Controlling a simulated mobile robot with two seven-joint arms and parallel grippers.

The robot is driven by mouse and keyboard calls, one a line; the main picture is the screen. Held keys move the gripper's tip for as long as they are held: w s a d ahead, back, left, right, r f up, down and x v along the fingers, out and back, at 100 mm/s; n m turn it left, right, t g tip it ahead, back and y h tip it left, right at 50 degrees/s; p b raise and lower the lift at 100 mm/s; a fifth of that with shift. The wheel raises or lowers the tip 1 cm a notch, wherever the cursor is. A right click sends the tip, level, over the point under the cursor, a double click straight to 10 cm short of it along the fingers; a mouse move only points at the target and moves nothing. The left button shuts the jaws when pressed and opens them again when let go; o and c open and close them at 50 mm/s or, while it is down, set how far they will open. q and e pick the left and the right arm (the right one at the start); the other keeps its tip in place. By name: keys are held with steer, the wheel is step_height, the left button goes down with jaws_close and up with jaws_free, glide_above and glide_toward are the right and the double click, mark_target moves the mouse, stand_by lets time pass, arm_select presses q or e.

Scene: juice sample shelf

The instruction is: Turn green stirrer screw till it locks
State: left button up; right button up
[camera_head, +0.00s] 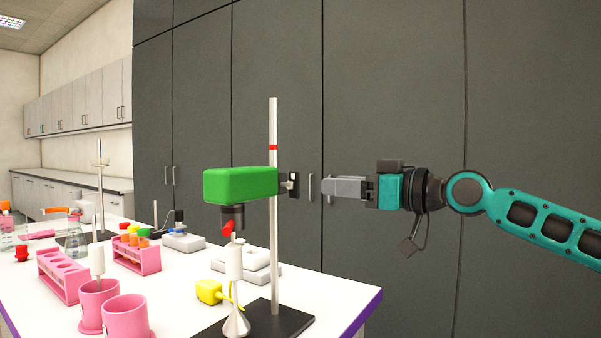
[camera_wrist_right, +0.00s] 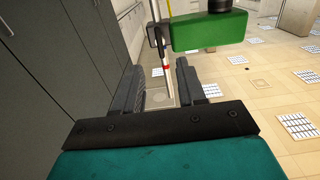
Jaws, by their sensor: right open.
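The green stirrer (camera_head: 240,183) is clamped to a metal stand rod (camera_head: 273,130) above the white table. Its dark clamp and screw (camera_head: 291,184) stick out at the right of the rod. My right gripper (camera_head: 328,187) points left at about screw height, apart from it, with a gap between in the head view. In the right wrist view the two fingers (camera_wrist_right: 158,82) are apart with nothing held. The green stirrer (camera_wrist_right: 210,31) and the clamp (camera_wrist_right: 157,38) show beyond the fingertips there, with the rod behind. My left gripper is in neither view.
The stand's black base (camera_head: 265,322) rests near the table's right edge. Grey cabinets (camera_head: 390,80) rise behind my right arm.

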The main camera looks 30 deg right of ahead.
mark_target(299, 183)
steer(key=p+x, duration=0.1)
steer(key=x, duration=0.6)
steer(key=shift+w+a, duration=0.15)
steer(key=shift+w, duration=0.1)
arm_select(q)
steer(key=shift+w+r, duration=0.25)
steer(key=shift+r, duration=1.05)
arm_select(e)
steer(key=shift+w+a, duration=0.1)
steer(key=shift+w, duration=0.3)
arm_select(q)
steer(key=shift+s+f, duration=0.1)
arm_select(e)
jaws_close()
